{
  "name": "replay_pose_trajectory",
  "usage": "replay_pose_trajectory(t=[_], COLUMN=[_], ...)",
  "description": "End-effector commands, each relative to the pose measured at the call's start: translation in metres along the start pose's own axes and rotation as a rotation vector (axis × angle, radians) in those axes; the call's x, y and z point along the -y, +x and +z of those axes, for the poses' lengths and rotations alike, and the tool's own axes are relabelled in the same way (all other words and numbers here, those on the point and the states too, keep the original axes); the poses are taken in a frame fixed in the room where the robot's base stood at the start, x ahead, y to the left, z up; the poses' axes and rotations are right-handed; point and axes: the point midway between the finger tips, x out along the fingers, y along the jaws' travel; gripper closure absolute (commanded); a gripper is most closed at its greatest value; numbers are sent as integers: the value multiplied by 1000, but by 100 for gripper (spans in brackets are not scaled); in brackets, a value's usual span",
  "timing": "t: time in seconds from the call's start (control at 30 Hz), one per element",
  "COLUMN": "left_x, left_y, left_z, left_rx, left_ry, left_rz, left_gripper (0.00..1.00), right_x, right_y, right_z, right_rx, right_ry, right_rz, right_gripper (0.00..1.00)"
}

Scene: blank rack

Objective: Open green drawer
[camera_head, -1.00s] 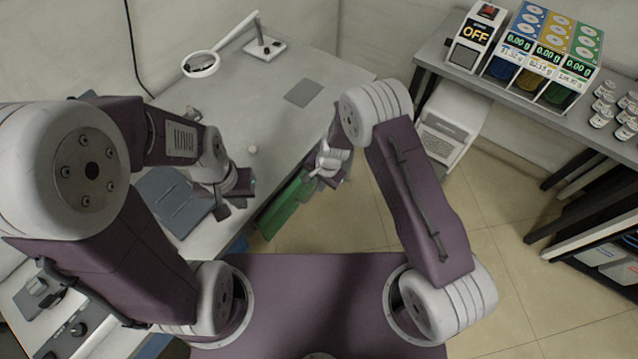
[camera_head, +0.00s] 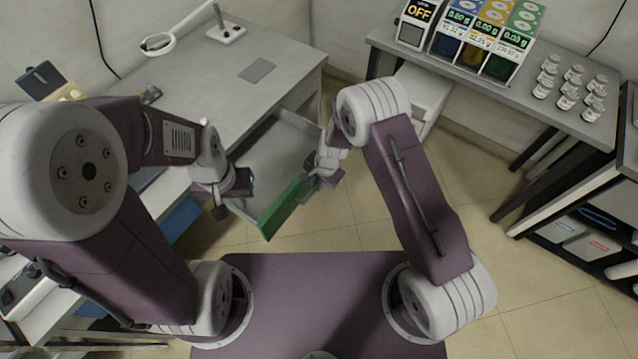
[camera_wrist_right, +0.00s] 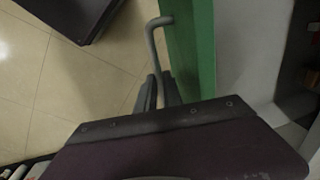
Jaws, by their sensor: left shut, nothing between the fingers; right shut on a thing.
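The green drawer (camera_head: 285,208) stands pulled out from the grey table, its grey inside open to view from above. In the right wrist view, the drawer's green front (camera_wrist_right: 192,45) runs along beside a grey bar handle (camera_wrist_right: 152,50). My right gripper (camera_head: 310,180) is at the drawer's front, and the right wrist view shows its fingers (camera_wrist_right: 158,92) shut on the handle. My left gripper (camera_head: 233,194) is shut and empty near the drawer's left side. Whether it touches the drawer cannot be told.
The grey table (camera_head: 225,95) carries a magnifier lamp (camera_head: 160,43) and a flat grey pad (camera_head: 257,70). A side bench (camera_head: 420,62) at right holds a dispenser with an OFF display (camera_head: 411,25) and several small jars (camera_head: 568,88). Tiled floor (camera_head: 350,215) lies clear before the drawer.

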Motion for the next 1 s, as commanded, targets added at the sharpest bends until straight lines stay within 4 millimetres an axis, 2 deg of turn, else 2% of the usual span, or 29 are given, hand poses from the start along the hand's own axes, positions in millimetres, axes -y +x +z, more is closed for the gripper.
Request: replay_pose_trajectory(t=[0.3, 0.33, 0.4, 0.7, 0.8, 1.0], left_x=[0, 0, 0, 0, 0, 0], left_y=[0, 0, 0, 0, -3, -11], left_z=[0, 0, 0, 0, 0, -1], left_rx=[0, 0, 0, 0, 0, 0], left_ry=[0, 0, 0, 0, 0, 0], left_rz=[0, 0, 0, 0, 0, 0], left_gripper=[100, 100, 100, 100, 100, 100], right_x=[2, 2, 2, 1, 2, 2], right_y=[-1, -1, -1, -2, -13, -59], right_z=[-1, -1, -1, -1, -1, -1], right_rx=[-3, -4, -3, -2, -3, -4], right_ry=[0, 0, 0, 0, 1, 0], right_rz=[-4, -4, -4, -2, -4, -5], right_gripper=[100, 86, 68, 68, 68, 68])
